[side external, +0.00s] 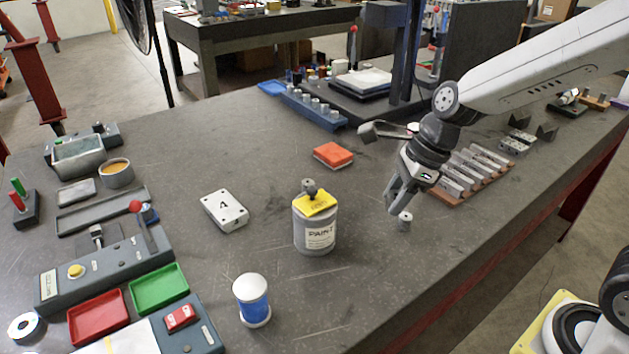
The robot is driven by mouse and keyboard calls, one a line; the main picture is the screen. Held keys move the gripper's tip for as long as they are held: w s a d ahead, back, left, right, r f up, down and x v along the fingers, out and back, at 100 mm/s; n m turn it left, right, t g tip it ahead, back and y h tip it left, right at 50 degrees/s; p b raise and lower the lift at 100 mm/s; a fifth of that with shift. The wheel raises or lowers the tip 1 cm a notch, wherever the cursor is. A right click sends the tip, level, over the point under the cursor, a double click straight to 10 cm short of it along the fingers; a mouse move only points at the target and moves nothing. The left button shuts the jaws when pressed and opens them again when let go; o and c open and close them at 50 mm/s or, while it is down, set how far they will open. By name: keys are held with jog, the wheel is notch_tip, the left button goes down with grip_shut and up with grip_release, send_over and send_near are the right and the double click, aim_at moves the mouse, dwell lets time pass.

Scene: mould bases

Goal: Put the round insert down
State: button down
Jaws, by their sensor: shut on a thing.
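My gripper (399,207) points down over the right part of the dark bench. It is shut on a small grey round insert (404,223), which shows just below the fingertips. I cannot tell whether the insert touches the bench top or hangs slightly above it. A white block marked "A" (225,211), with holes at its corners, lies flat left of the middle, well apart from my gripper.
A paint can (315,232) with a yellow piece (316,204) on top stands left of my gripper. An orange block (333,155), a blue-and-white cylinder (252,302) and a brown rack of metal blocks (470,174) stand around. The bench (390,275) is clear in front of the gripper.

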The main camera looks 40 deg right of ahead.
notch_tip(320, 180, up, 8)
jog(key=shift+r, duration=0.2)
jog(key=w+a, duration=1.4)
jog(key=a, duration=0.1)
notch_tip(320, 180, down, 5)
jog(key=shift+f, duration=0.15)
jog(key=shift+a, duration=0.1)
send_over(231, 214)
notch_tip(231, 214, down, 9)
jog(key=shift+s+r, duration=0.15)
jog(key=shift+r, duration=0.05)
jog(key=shift+w+f, duration=0.25)
jog(key=shift+f, duration=0.1)
